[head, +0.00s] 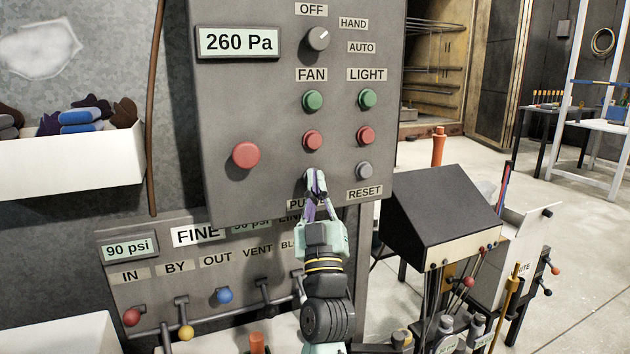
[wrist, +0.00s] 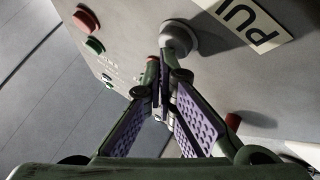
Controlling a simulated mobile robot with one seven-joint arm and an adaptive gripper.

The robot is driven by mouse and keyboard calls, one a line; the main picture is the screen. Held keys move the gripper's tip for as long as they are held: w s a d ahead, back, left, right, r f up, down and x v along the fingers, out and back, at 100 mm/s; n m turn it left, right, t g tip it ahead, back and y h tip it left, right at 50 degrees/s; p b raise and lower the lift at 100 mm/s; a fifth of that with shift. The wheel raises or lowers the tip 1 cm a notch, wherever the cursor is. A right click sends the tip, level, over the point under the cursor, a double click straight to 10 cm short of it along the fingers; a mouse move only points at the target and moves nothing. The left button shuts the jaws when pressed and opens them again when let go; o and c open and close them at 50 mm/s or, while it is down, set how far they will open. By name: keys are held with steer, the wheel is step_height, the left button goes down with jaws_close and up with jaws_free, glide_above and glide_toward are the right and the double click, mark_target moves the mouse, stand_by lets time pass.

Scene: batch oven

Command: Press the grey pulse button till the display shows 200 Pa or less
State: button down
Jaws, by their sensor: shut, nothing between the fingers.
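The display (head: 238,42) at the upper left of the grey control panel (head: 250,110) reads 260 Pa. My gripper (head: 315,180) is shut and empty, with its tips at the panel's lower edge, just above the partly covered PULSE label (head: 296,204). The grey pulse button is mostly hidden behind the fingertips in the head view. In the wrist view the round grey pulse button (wrist: 179,38) shows beside its label (wrist: 250,22). My closed fingertips (wrist: 163,65) are close below the button there. I cannot tell whether they touch it.
A grey reset button (head: 364,171) is to the right. Red (head: 312,140) and green (head: 312,100) fan buttons are above, a large red button (head: 246,155) to the left. Below is a valve panel (head: 190,265). A dark sloped box (head: 440,210) stands at the right.

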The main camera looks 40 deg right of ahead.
steer(key=shift+w, duration=0.2)
steer(key=shift+s, duration=0.1)
steer(key=shift+s+a+b, duration=0.15)
steer(key=shift+s+b, duration=0.15)
steer(key=shift+s, duration=0.5)
steer(key=shift+s+a+b, duration=0.2)
steer(key=shift+s, duration=0.6)
steer(key=shift+s+a+b, duration=0.2)
steer(key=shift+s+b, duration=0.05)
steer(key=shift+s, duration=0.55)
steer(key=shift+s+a+b, duration=0.2)
steer(key=shift+s, duration=0.6)
